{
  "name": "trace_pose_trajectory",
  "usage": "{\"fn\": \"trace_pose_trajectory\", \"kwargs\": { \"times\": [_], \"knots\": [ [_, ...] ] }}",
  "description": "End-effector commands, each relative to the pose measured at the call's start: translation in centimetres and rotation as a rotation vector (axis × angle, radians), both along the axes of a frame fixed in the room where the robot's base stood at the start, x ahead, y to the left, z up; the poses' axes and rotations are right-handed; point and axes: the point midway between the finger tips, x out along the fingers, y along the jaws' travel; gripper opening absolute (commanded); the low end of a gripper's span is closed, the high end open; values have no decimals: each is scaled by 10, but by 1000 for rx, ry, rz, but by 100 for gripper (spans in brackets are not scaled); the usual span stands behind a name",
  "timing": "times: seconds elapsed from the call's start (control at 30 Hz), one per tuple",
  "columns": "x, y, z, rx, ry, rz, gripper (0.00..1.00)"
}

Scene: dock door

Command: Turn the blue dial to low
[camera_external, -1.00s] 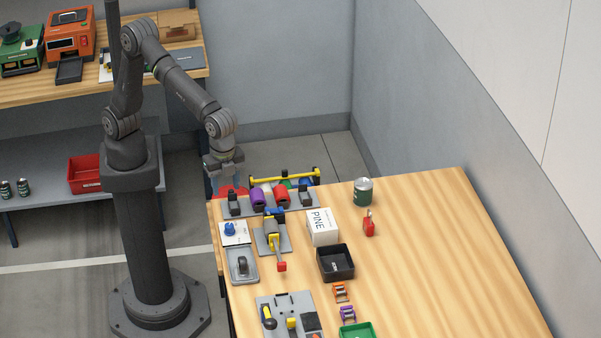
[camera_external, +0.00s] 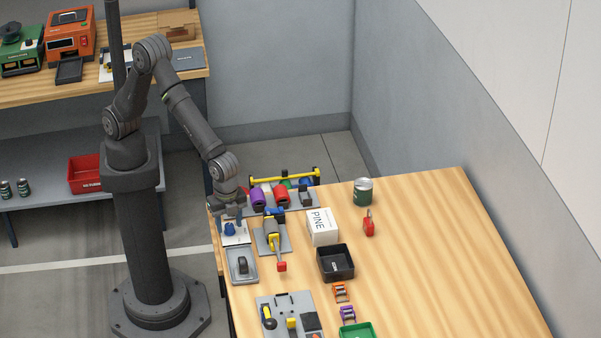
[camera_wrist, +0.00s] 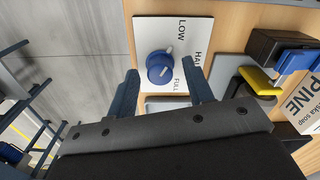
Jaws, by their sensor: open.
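The blue dial (camera_wrist: 160,67) sits on a white plate (camera_wrist: 150,30) lettered LOW, HALF and FULL; the last part of HALF is hidden by the view. A pale pointer mark on the dial points up and right in the wrist view, toward the HALF side. In the external view the dial (camera_external: 230,229) is on the table's left edge. My gripper (camera_wrist: 162,82) is open, its two dark blue fingers apart on either side below the dial in the wrist view. In the external view my gripper (camera_external: 229,211) is just above the dial. The fingers do not visibly touch it.
A grey plate with a yellow and blue clamp (camera_external: 273,235) stands close right of the dial. A grey switch plate (camera_external: 242,265) is in front. A white PINE box (camera_external: 322,226) and black bin (camera_external: 335,262) stand further right.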

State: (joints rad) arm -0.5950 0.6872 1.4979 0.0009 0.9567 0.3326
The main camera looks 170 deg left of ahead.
Motion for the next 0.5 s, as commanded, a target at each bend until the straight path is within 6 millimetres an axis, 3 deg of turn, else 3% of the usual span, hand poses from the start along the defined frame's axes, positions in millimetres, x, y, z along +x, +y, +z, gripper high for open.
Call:
{"fn": "trace_pose_trajectory", "kwargs": {
  "times": [0.13, 0.37, 0.5],
  "knots": [
    [0, 0, 0, 0, 0, 0, 45],
    [0, 0, 0, 0, -1, 0, 3],
    [0, 0, 1, 0, -1, -12, 3]
  ]
}}
